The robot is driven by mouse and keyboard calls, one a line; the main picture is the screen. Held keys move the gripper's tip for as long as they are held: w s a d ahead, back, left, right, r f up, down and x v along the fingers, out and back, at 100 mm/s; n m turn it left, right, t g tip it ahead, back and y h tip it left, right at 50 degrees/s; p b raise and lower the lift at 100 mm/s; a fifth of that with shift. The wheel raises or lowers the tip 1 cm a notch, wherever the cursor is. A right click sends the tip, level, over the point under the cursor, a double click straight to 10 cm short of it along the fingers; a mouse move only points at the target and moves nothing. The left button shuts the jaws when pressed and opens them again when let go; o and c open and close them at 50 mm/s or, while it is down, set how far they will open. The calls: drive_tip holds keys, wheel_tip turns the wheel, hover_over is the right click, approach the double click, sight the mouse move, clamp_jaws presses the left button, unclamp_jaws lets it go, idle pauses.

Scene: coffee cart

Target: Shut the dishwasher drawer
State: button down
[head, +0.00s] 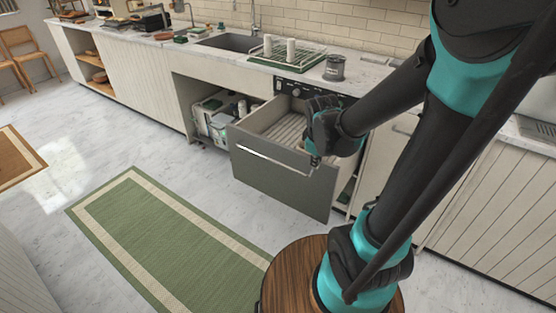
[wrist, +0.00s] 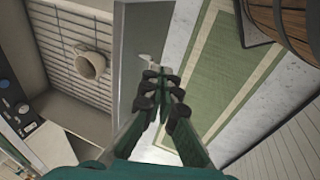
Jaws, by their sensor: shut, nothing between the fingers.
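The dishwasher drawer stands pulled out under the counter, its grey front panel (head: 275,181) facing the floor space. A light handle strip runs along the panel's upper part. Inside lies a slatted rack, and in the wrist view a beige cup (wrist: 90,63) sits on the rack (wrist: 60,20); my gripper and arm may hide the cup in the head view. My gripper (head: 314,160) is shut and empty, near the right end of the front panel's top edge. In the wrist view the fingertips (wrist: 162,84) overlap the panel (wrist: 145,30); I cannot tell whether they touch it.
A green rug (head: 165,235) lies on the open marble floor before the drawer. Left of the drawer, an open bay holds a white bin (head: 214,118). On the counter are a dish rack (head: 288,56), a dark canister (head: 334,68) and a sink (head: 232,42).

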drive_tip(key=w+a+n, duration=0.7)
drive_tip(key=w+n, duration=0.1)
drive_tip(key=n, duration=0.1)
drive_tip(key=n+h, duration=0.2)
drive_tip(key=n, duration=0.7)
approach(279, 158)
drive_tip(key=f, duration=0.2)
drive_tip(key=d+f, duration=0.1)
drive_tip(key=f, duration=0.1)
drive_tip(key=d+f, duration=0.1)
drive_tip(key=f, duration=0.1)
drive_tip(key=shift+w+f, duration=0.2)
drive_tip(key=shift+f, duration=0.2)
drive_tip(key=w+d, duration=1)
drive_tip(key=w, duration=0.4)
drive_tip(key=w+d, duration=1.1)
drive_tip(key=w, duration=0.4)
drive_tip(key=shift+s, duration=0.1)
